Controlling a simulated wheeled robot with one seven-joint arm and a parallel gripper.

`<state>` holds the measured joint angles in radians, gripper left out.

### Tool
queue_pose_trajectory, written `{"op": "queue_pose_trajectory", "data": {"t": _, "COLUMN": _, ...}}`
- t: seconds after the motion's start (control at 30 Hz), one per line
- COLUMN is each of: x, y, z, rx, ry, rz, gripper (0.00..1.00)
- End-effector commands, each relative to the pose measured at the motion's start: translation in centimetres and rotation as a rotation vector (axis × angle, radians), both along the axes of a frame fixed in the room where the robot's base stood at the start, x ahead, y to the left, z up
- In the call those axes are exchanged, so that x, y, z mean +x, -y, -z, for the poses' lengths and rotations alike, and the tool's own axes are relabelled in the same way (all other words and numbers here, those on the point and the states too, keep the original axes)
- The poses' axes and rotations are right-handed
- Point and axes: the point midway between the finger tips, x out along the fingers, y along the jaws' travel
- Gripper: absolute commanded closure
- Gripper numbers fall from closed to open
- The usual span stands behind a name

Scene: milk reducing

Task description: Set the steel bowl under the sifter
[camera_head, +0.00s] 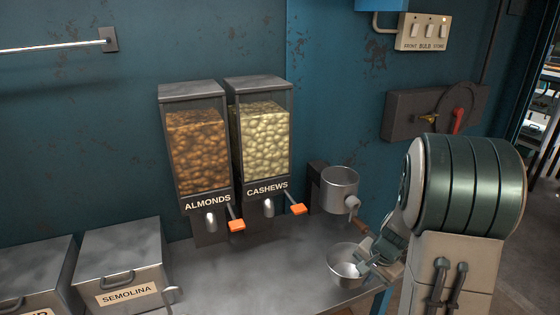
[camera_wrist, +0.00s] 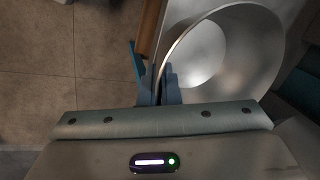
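The steel bowl (camera_head: 341,257) is upright over the right end of the counter, below the sifter in the head view. I cannot tell whether it touches the counter. My gripper (camera_head: 366,264) is at the bowl's right side. In the wrist view, my gripper's fingers (camera_wrist: 164,88) are together on the rim of the bowl (camera_wrist: 235,60), whose inside looks empty. The sifter (camera_head: 339,186) is a metal cylinder with a knob on its side, mounted at the wall above the bowl. The sifter is not visible in the wrist view.
The almonds dispenser (camera_head: 197,150) and cashews dispenser (camera_head: 262,140) with orange levers stand left of the sifter. The semolina bin (camera_head: 124,262) is farther left. The metal counter (camera_head: 250,272) is clear between bin and bowl, and ends just right of the bowl.

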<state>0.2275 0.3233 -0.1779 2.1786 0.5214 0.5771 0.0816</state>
Motion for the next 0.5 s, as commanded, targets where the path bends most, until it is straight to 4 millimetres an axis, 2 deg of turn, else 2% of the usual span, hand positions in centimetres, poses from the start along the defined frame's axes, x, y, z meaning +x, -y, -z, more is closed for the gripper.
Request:
{"op": "queue_pose_trajectory", "data": {"t": 0.3, "x": 2.2, "y": -7.3, "z": 3.2, "rx": -0.007, "ry": -0.016, "rz": -0.581, "gripper": 1.0}}
{"op": "queue_pose_trajectory", "data": {"t": 0.5, "x": 2.6, "y": -10.6, "z": 4.8, "rx": 0.007, "ry": -0.004, "rz": -0.833, "gripper": 1.0}}
